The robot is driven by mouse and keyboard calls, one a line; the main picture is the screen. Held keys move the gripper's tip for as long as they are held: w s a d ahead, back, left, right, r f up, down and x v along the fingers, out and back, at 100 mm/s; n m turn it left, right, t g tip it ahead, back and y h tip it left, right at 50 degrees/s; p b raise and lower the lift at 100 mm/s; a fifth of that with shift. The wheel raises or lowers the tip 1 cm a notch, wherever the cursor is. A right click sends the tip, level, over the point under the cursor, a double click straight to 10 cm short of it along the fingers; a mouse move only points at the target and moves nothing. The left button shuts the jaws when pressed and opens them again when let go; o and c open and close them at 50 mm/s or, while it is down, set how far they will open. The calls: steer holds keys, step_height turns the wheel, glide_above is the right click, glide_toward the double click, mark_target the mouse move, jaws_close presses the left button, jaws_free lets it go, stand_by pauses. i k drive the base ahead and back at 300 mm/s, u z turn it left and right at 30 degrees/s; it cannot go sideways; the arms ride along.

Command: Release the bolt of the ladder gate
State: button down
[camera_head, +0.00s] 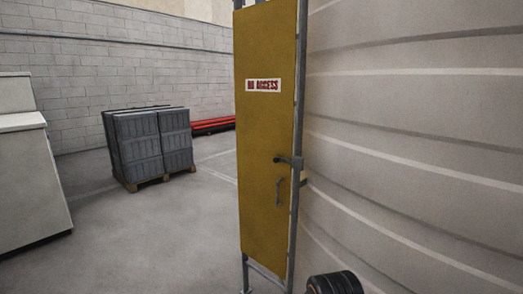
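The ladder gate (264,130) is a tall yellow panel in a grey metal frame, standing upright in the middle of the view. A "no access" style sign, white with red (263,85), is on its upper part. The bolt (287,161) is a small dark bar with a knob, at the gate's right edge, reaching to the right post. A grey pull handle (279,192) sits just below it on the panel. The gate looks closed.
A large pale ribbed tank (420,130) fills the right side behind the gate. On the left are a wrapped grey pallet load (150,145), a white cabinet (30,175) and red pipes (212,125) by the block wall. The floor (165,235) left of the gate is clear.

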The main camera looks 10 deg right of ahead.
mark_target(277, 159)
steer(key=u, duration=0.2)
steer(key=i, duration=1.35)
steer(key=u, duration=0.2)
